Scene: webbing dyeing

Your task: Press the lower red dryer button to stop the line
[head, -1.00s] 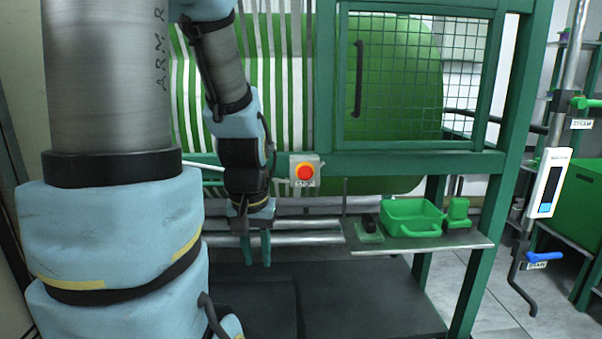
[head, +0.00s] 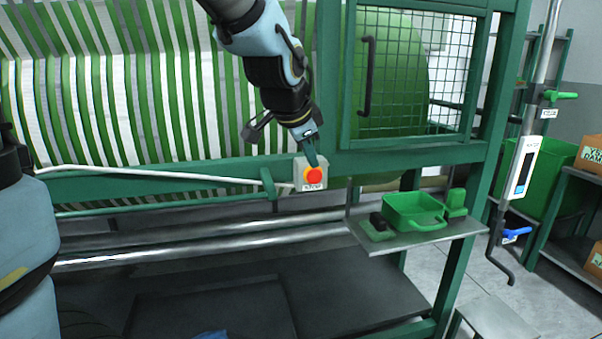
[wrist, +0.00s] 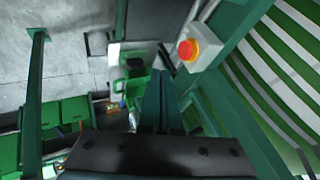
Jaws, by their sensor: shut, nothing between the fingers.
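One red round button (head: 314,175) sits on a light grey box marked STOP, on the green cross beam of the machine frame. No other red button shows. My gripper (head: 314,160) is shut and empty, its green fingers pointing down just above the button in the head view. There the fingertips overlap the button's top edge; I cannot tell contact from this view. In the wrist view the shut fingers (wrist: 160,78) lie side by side, and the red button (wrist: 187,50) is to their upper right, apart from them in the picture.
A mesh guard door (head: 415,75) with a black handle is above right. A shelf (head: 430,236) holds a green tray (head: 412,210) right of the button. A white pipe (head: 150,174) runs left along the beam. A blue-handled valve (head: 516,232) is at the right.

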